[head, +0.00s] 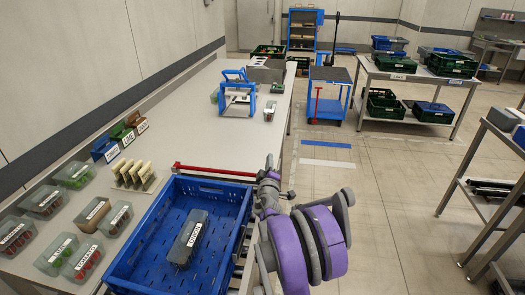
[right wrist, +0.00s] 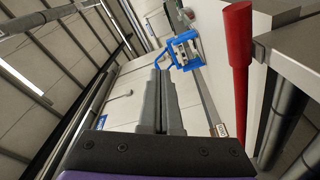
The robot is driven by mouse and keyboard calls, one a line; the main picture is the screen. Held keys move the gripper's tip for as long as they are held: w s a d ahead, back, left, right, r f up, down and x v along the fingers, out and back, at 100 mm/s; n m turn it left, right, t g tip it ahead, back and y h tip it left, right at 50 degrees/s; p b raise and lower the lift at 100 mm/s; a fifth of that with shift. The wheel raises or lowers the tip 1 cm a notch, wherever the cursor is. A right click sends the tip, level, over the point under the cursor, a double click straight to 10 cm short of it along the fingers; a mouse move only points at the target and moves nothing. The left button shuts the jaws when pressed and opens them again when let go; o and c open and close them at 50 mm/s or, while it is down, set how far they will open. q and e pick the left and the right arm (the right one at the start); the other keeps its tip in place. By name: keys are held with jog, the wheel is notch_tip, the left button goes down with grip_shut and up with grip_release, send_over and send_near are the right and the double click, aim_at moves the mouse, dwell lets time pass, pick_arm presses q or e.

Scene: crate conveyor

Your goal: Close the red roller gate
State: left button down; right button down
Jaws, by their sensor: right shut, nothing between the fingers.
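The red roller gate (head: 215,171) is a thin red bar lying across just beyond the far end of the blue crate (head: 247,222) in the head view. Its right end is close to my right gripper (head: 270,163). In the right wrist view a red bar with a thicker end (right wrist: 238,70) stands to the right of my shut, empty fingers (right wrist: 158,85), with a gap between. In the head view the fingertips are small and partly hidden by my wrist, so I cannot tell there whether they touch the bar. My left gripper is not in view.
The blue crate holds a dark labelled box (head: 188,238). Several clear bins (head: 74,174) and a card rack (head: 133,172) stand at left. A blue frame (head: 237,95) stands farther back on the pale table (head: 200,130). A blue cart (head: 328,98) stands beyond.

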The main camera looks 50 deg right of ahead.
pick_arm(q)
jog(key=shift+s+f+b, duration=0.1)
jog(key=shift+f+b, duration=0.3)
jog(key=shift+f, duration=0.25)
pick_arm(e)
jog(key=shift+s+d+f, duration=0.1)
jog(key=shift+s+f, duration=0.1)
jog(key=shift+f, duration=1.2)
jog(key=shift+r, duration=0.1)
